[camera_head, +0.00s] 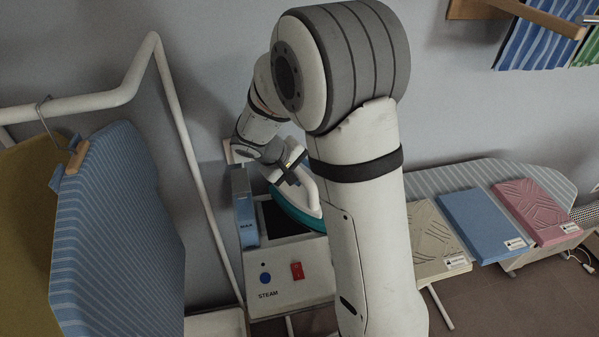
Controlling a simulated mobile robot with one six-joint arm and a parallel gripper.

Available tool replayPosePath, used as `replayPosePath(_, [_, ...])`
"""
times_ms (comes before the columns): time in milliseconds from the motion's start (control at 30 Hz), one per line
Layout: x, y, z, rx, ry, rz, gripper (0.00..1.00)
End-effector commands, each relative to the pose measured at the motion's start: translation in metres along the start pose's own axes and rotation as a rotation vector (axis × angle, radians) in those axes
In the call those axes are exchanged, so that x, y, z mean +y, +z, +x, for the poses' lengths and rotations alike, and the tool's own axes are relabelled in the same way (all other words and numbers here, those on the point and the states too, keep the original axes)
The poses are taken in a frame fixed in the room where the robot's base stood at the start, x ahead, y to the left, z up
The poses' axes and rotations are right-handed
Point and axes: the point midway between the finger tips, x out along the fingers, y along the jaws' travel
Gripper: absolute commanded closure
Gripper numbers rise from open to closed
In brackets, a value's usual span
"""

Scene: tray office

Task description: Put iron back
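The iron (301,208) is white with a teal lower part. It is tilted over the dark plate (276,217) on top of the white steam station (275,301), and my arm hides its right part. I cannot tell whether it touches the plate. The station has a blue knob, a red switch and the word STEAM on its front. My gripper (287,169) is at the upper end of the iron, by its handle. The fingers are small and partly hidden, so I cannot tell whether they are closed on the handle.
A blue tank (243,211) stands at the station's left side. An ironing board (466,177) at right carries beige (433,238), blue (480,222) and pink (535,208) folded pieces. A white rail (176,110) with hanging striped cloth (115,225) is at left.

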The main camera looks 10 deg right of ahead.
Motion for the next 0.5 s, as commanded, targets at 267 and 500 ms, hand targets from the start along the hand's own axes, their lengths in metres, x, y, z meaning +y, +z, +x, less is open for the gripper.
replayPosePath(267, [0.0006,0.0,-0.0003,0.0,0.001,0.001,0.52])
replayPosePath(500, [0.0054,-0.0001,-0.0072,0.0,0.001,0.0,0.52])
